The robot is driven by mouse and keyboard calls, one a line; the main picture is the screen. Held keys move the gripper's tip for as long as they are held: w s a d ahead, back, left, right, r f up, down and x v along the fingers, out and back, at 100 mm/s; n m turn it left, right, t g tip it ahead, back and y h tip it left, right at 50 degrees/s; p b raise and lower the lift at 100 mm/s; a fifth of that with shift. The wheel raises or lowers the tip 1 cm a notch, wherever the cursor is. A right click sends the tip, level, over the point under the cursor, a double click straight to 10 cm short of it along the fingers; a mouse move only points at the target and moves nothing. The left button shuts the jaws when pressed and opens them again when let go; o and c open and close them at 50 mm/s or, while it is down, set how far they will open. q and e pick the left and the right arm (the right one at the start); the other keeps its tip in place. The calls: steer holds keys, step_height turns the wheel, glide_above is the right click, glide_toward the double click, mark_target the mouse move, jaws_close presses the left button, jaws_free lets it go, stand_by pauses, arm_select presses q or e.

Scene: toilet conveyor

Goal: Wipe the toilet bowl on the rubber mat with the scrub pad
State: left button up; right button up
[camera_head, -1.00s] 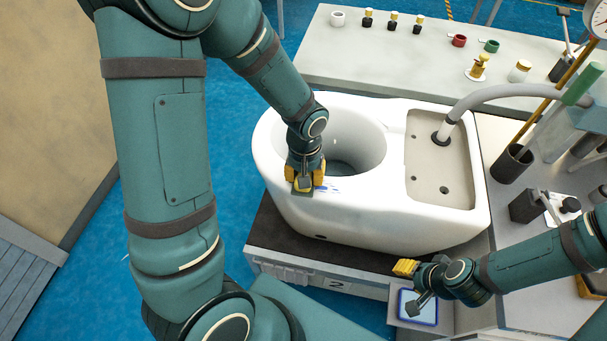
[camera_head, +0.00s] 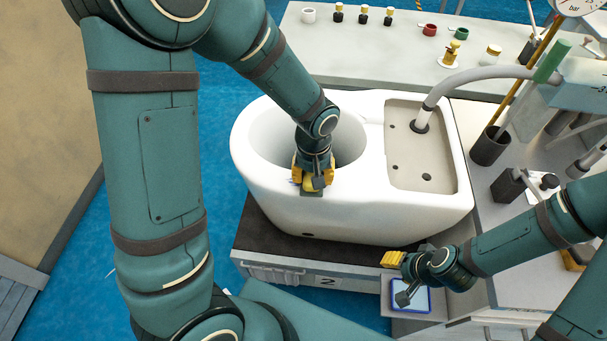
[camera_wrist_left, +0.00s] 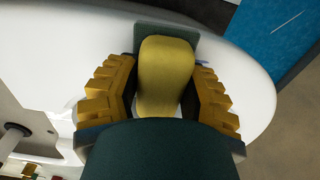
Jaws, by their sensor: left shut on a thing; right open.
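The white toilet bowl (camera_head: 350,205) stands on the dark rubber mat (camera_head: 262,228). My left gripper (camera_head: 313,183) is over the bowl's near rim, shut on the scrub pad. In the left wrist view the pad's yellow body (camera_wrist_left: 166,75) sits between the yellow fingers, with its green scrub layer (camera_wrist_left: 150,37) against the white surface. A little blue marking (camera_wrist_left: 202,63) shows beside the pad; the rest of the marking is hidden by pad and gripper.
A grey hose (camera_head: 470,75) runs into the tank opening at the bowl's right. A back bench (camera_head: 380,55) holds small fittings. A dark cup (camera_head: 490,147) with rods stands at the right. Blue floor (camera_head: 215,150) is clear at the left.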

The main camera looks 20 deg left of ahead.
arm_select(q)
steer(key=shift+o, duration=0.3)
steer(key=shift+w+d, duration=0.2)
steer(key=shift+d, duration=0.75)
steer(key=shift+w+d, duration=0.2)
steer(key=shift+d, duration=0.7)
steer(key=shift+w+r+p, duration=0.1)
steer(key=shift+r+p, duration=0.3)
steer(key=shift+r, duration=0.35)
jaws_close()
steer(key=shift+r+p, duration=1.65)
steer(key=shift+r, duration=0.65)
steer(key=shift+r, duration=0.1)
step_height(320, 180, up, 3)
steer(key=shift+f+p, duration=0.1)
steer(key=shift+p, duration=1)
